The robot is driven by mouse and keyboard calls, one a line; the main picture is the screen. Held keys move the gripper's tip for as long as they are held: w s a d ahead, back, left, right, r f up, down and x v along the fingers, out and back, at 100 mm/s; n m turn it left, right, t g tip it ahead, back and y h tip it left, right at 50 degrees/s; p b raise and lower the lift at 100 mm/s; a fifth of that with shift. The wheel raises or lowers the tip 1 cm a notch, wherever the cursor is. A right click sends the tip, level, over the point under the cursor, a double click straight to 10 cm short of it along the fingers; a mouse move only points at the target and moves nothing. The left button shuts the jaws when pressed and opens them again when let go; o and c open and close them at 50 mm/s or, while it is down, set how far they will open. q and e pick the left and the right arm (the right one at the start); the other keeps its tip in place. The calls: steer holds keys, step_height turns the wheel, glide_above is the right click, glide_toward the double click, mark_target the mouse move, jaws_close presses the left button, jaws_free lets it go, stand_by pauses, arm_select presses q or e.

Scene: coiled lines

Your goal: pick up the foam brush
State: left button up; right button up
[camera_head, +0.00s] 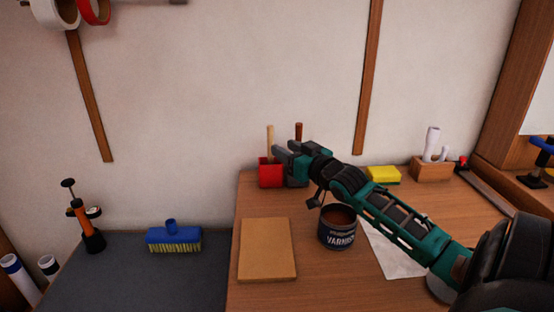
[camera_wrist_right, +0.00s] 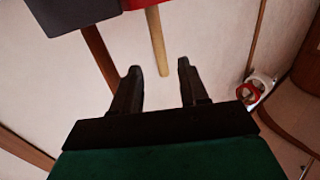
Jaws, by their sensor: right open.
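A pale wooden handle (camera_head: 270,138) stands upright from a red holder (camera_head: 270,174) at the back left of the table. A reddish-brown handle (camera_head: 298,131) rises beside it, by a dark grey holder (camera_head: 297,181). Any brush heads are hidden, so I cannot tell which handle belongs to the foam brush. My right gripper (camera_head: 284,149) is open at the holders, just right of the pale handle. In the right wrist view, the pale handle (camera_wrist_right: 155,35) appears between the open fingers (camera_wrist_right: 159,66); nothing is visibly gripped. My left gripper is out of view.
A varnish can (camera_head: 338,228) stands below my right forearm, beside a tan board (camera_head: 267,250) and a pale sheet (camera_head: 393,254). A yellow sponge (camera_head: 383,174) and a wooden block (camera_head: 432,169) sit at the back right. A blue brush (camera_head: 174,238) lies on the grey surface left.

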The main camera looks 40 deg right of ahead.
mark_target(272, 140)
steer(key=shift+w+d+r+b, duration=0.1)
steer(key=shift+w+d+b, duration=0.1)
steer(key=shift+w, duration=1.65)
steer(key=shift+w+d+r+b, duration=0.1)
steer(key=shift+w+d+b, duration=0.1)
steer(key=shift+w, duration=1.65)
jaws_close()
